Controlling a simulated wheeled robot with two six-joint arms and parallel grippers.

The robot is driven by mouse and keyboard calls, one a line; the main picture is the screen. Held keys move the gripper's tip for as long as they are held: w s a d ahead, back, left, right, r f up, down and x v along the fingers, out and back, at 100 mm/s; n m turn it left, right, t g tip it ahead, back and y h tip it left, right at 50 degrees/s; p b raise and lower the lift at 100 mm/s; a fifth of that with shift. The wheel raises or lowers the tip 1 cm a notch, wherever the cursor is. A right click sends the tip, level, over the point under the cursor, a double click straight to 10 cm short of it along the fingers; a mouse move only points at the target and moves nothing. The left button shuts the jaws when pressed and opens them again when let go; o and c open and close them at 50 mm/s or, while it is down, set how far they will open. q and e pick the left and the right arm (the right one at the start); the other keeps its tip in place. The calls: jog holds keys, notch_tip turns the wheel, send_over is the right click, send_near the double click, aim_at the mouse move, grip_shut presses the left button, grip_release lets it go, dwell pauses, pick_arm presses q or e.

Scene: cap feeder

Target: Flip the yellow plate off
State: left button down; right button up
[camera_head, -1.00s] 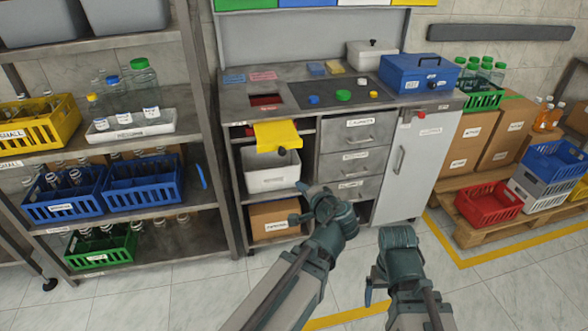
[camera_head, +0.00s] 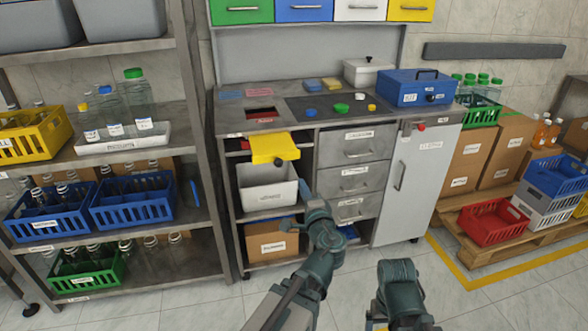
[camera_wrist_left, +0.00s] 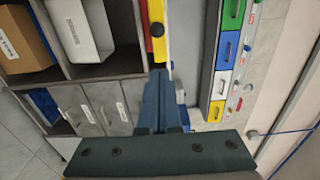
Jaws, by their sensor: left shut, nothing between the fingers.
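The yellow plate (camera_head: 275,147) sticks out from the front of the workbench, below the red-rimmed opening in its top. A dark round knob is on its front. In the left wrist view the plate (camera_wrist_left: 158,50) is a narrow yellow strip just beyond the fingertips. My left gripper (camera_head: 304,187) is shut and empty, pointing up, below and right of the plate in the head view. In the left wrist view its fingers (camera_wrist_left: 158,74) end close to the plate; I cannot tell whether they touch. My right arm is at the lower right; its fingers cannot be made out.
A white bin (camera_head: 268,197) stands on the shelf below the plate, with a cardboard box (camera_head: 272,244) lower down. Grey drawers (camera_head: 355,149) are on the right. Several caps and a blue toolbox (camera_head: 414,90) are on the bench. A bottle shelf (camera_head: 190,130) stands left.

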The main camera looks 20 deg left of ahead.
pick_arm(q)
send_near(281, 138)
jog(key=s+d, duration=0.1)
jog(key=s+d+f, duration=0.1)
jog(key=shift+s+f, duration=0.15)
jog(key=shift+s, duration=0.1)
jog(key=x, duration=1.3)
jog(key=shift+w, duration=0.25)
jog(key=shift+w+a, duration=0.2)
jog(key=shift+a, duration=0.05)
jog(key=v, duration=1.4)
jog(key=shift+s+d, duration=0.1)
jog(key=shift+s, duration=0.1)
pick_arm(e)
jog(key=shift+s+d, duration=0.1)
jog(key=shift+d, duration=0.2)
